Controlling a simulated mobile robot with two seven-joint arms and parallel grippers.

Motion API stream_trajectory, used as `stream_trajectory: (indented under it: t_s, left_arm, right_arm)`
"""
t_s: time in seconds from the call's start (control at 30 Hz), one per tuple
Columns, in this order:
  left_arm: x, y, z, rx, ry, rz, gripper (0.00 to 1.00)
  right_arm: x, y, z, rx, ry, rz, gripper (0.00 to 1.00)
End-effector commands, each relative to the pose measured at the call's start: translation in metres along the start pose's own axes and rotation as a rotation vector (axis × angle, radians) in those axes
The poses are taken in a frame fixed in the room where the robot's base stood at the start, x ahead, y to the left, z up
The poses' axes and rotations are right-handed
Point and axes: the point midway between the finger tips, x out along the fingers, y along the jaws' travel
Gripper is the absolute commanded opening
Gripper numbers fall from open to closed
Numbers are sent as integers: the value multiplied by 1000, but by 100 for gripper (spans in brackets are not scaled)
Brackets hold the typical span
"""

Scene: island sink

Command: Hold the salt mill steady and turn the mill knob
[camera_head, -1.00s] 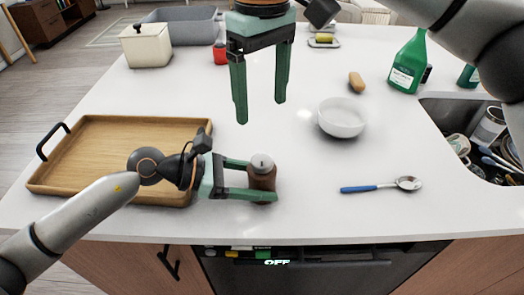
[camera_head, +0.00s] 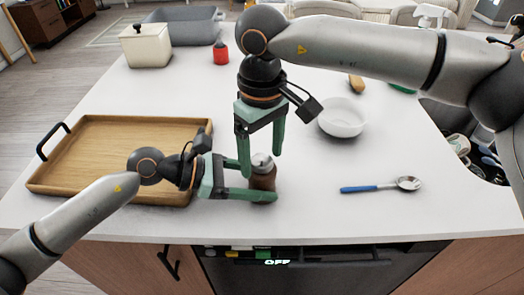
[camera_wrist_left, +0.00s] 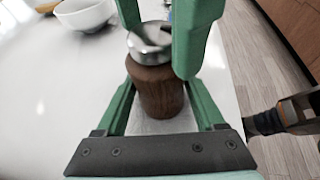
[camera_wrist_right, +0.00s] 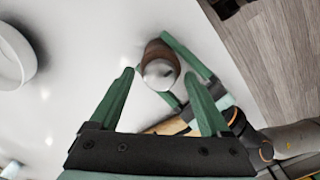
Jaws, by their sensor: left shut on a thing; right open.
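The salt mill has a brown wooden body (camera_head: 263,182) and a silver knob (camera_head: 262,160) on top. It stands upright on the white counter near the front edge. My left gripper (camera_head: 258,184) lies low and is shut on the mill's body, one finger on each side; the left wrist view shows the body (camera_wrist_left: 160,92) between them. My right gripper (camera_head: 261,160) points down from above and is open. Its fingertips are on either side of the knob, which lies between them in the right wrist view (camera_wrist_right: 160,73). I cannot tell whether they touch it.
A wooden tray (camera_head: 100,150) lies left of the mill, under my left wrist. A white bowl (camera_head: 342,118) stands behind to the right, and a blue-handled spoon (camera_head: 380,187) lies to the right. The sink (camera_head: 480,150) is at the far right. The counter's front edge is close.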

Motion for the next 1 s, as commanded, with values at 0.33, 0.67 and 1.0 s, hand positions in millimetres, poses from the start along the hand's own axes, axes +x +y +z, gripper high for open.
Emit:
stream_trajectory:
  t_s: [0.33, 0.67, 1.0]
  left_arm:
    - [0, 0, 0, -1, 0, 0, 3]
    - [0, 0, 0, 0, 1, 0, 3]
    - [0, 0, 0, 0, 1, 0, 3]
  right_arm:
    - [0, 0, 0, 0, 0, 0, 59]
    - [-1, 0, 0, 0, 0, 1, 22]
    - [-1, 0, 0, 2, 1, 1, 0]
